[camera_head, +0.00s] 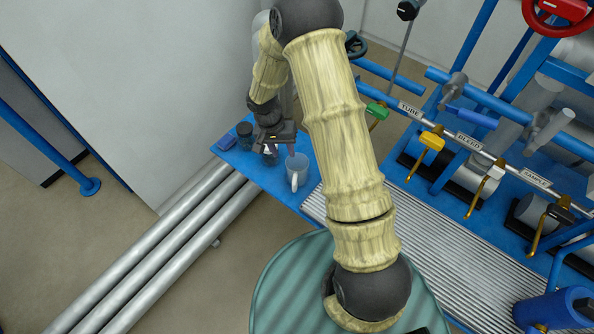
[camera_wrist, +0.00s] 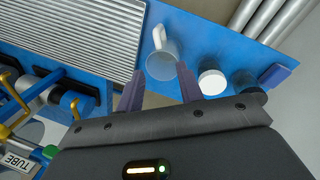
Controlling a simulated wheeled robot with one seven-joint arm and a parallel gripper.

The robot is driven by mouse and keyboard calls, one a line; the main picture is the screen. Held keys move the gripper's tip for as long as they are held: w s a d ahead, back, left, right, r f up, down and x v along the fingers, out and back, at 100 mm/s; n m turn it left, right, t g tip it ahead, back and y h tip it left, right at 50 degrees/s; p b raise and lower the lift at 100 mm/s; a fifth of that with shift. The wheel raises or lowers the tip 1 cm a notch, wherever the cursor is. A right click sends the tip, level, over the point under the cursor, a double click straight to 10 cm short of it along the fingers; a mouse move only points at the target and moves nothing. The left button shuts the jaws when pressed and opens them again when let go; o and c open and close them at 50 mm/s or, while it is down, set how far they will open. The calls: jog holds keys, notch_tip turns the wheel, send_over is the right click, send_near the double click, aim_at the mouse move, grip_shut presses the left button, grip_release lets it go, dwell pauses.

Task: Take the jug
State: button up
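The jug (camera_head: 299,167) is a clear, see-through vessel with a white handle. It stands upright on the small blue shelf (camera_head: 266,182). In the wrist view the jug (camera_wrist: 163,65) shows just beyond and between my fingertips, with its handle pointing away from my gripper. My gripper (camera_head: 277,145) is above the shelf at the jug's far left side in the head view. In the wrist view my gripper (camera_wrist: 163,75) has its two purple fingers spread wide with nothing held. The exact gap between fingers and jug is hard to tell.
A white-topped jar (camera_wrist: 212,82), a dark-lidded jar (camera_head: 244,130) and a blue-purple block (camera_head: 227,142) stand close by on the shelf. A ribbed grey tray (camera_head: 430,235) lies right of the jug. Silver pipes (camera_head: 165,255) run below the shelf, and labelled levers (camera_head: 432,141) stand at right.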

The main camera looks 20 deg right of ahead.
jog(key=p, duration=0.1)
send_near(294, 176)
jog(key=f, duration=0.5)
jog(key=shift+s+d+f, duration=0.2)
jog(key=shift+s+d, duration=0.05)
jog(key=shift+s, duration=0.05)
jog(key=f+p, duration=0.1)
jog(key=f, duration=0.1)
jog(key=d+f+p, duration=0.1)
jog(key=f, duration=0.1)
jog(key=shift+s+d+f, duration=0.15)
jog(key=shift+d, duration=0.05)
jog(key=shift+f, duration=0.4)
jog(key=shift+s, duration=0.1)
jog(key=shift+c, duration=0.5)
grip_shut()
